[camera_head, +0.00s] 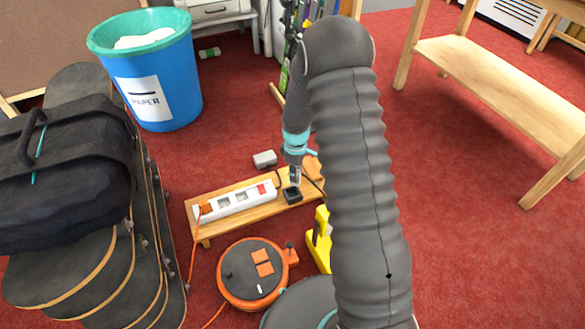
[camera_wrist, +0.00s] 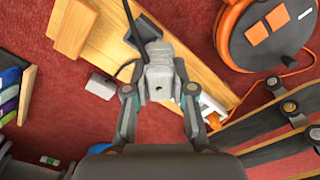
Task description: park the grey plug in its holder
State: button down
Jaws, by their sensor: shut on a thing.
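My gripper (camera_head: 295,178) points down over the right part of a low wooden bench. It is shut on the grey plug, a pale grey body (camera_wrist: 160,78) between the two fingers in the wrist view. A black cable (camera_wrist: 131,22) runs beside it. A small black square holder (camera_head: 291,195) sits on the bench directly below the gripper; in the wrist view it shows partly behind the plug (camera_wrist: 146,30). I cannot tell whether the plug touches the holder or is in it.
A white power strip (camera_head: 238,202) with an orange plug (camera_head: 205,207) lies on the bench (camera_head: 215,230), left of the holder. A small grey box (camera_head: 265,158) is behind. An orange cable reel (camera_head: 252,273) and a yellow object (camera_head: 319,240) stand in front. Skateboards are at left.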

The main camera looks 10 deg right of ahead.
jog(key=w+f+n+b, duration=0.2)
jog(key=w+f+n, duration=0.2)
jog(key=f+n, duration=0.5)
jog(key=shift+w+b, duration=0.2)
jog(key=shift+b, duration=0.15)
dwell(0.5)
jog(key=shift+f+b, duration=1.65)
jog(key=shift+f, duration=0.35)
dwell(4.2)
